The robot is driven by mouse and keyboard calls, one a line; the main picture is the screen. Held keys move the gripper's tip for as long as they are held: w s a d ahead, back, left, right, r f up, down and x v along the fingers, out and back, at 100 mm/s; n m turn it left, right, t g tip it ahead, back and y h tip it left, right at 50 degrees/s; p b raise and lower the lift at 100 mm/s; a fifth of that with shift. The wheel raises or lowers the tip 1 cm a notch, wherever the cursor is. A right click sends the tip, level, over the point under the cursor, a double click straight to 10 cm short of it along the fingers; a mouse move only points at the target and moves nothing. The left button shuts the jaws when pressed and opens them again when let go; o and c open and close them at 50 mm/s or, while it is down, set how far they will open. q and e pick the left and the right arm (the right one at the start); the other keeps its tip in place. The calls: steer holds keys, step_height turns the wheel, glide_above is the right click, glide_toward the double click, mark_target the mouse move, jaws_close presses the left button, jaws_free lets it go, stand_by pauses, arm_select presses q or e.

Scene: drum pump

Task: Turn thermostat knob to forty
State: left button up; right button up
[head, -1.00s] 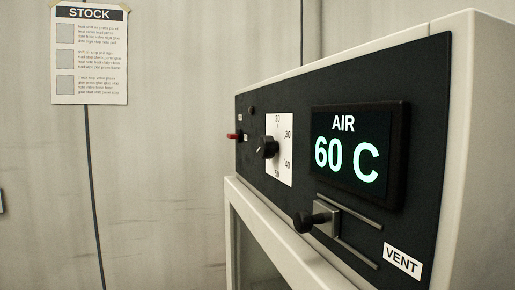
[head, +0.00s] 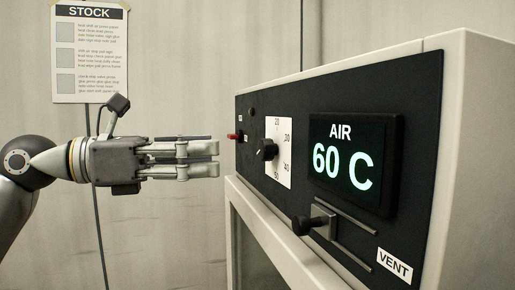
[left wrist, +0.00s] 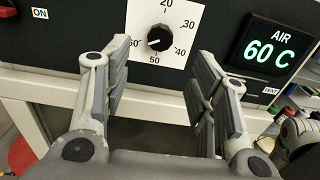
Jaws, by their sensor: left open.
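The thermostat knob (head: 266,149) is a black round knob on a white dial plate (head: 285,165) marked from 20 upward. In the left wrist view the knob (left wrist: 160,38) has a pale mark that appears to point left, toward the 60 side; 40 is at its lower right. The display (head: 345,160) reads AIR 60 C. My left gripper (head: 218,159) is left of the panel, pointing at it, apart from the knob. In the left wrist view the fingers (left wrist: 163,58) are open and empty, with the knob ahead between them.
A red switch (head: 235,136) sticks out left of the dial. A STOCK sheet (head: 91,55) hangs on the back wall. The space between my fingers and the dial looks clear.

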mark_target(260, 151)
arm_select(q)
steer(key=p+x, duration=0.2)
steer(key=x, duration=0.6)
steer(key=shift+w+d+p, duration=0.1)
steer(key=shift+d+p, duration=0.25)
steer(key=shift+d, duration=0.05)
steer(key=shift+w+d, duration=0.15)
steer(key=shift+d, duration=0.2)
steer(key=c, duration=1)
